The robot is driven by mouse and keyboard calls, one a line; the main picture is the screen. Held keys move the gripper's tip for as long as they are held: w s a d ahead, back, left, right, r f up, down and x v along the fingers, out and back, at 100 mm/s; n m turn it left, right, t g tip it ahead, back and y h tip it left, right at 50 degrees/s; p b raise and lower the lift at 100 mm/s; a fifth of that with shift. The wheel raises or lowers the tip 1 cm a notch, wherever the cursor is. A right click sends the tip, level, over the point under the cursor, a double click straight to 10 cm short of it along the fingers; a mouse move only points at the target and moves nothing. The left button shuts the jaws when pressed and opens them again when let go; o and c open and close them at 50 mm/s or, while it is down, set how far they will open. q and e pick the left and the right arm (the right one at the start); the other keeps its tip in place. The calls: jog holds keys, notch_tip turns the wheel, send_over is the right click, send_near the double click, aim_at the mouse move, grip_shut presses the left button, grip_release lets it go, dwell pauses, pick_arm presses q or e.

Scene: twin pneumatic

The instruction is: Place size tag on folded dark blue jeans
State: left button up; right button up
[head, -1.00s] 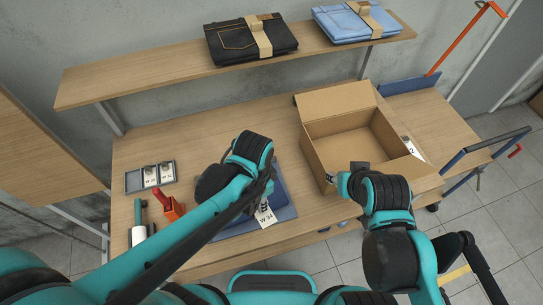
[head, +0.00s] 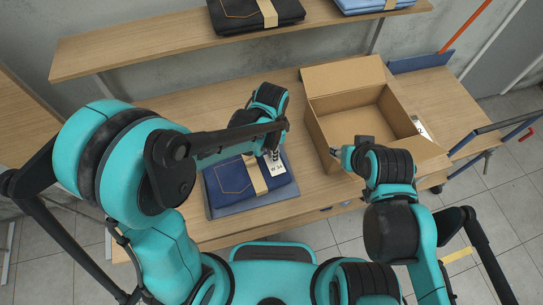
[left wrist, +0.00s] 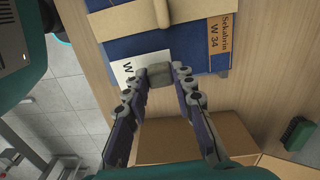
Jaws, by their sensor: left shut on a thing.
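The folded dark blue jeans (head: 226,186) lie on a blue-grey board (head: 245,207) on the table, with a tan paper band around them. In the left wrist view the jeans (left wrist: 150,42) also show a brown label with "W 34". My left gripper (left wrist: 160,76) is shut on the grey clip of the white size tag (left wrist: 127,68). The tag (head: 277,169) is over the right part of the jeans, beside the band; I cannot tell whether it touches them. My right gripper (head: 337,153) is by the box's left wall, its fingers too small to judge.
An open cardboard box (head: 350,115) stands right of the jeans. A shelf (head: 150,52) at the back holds black jeans (head: 236,13) and light blue jeans (head: 370,5). Some table front of the box is clear.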

pick_arm(q)
notch_tip(320, 180, down, 3)
jog(key=shift+f+b, duration=0.2)
jog(key=shift+b, duration=0.2)
jog(key=shift+f, duration=0.2)
jog(key=o, duration=0.9)
jog(key=shift+o, duration=0.2)
jog(key=shift+r, duration=0.1)
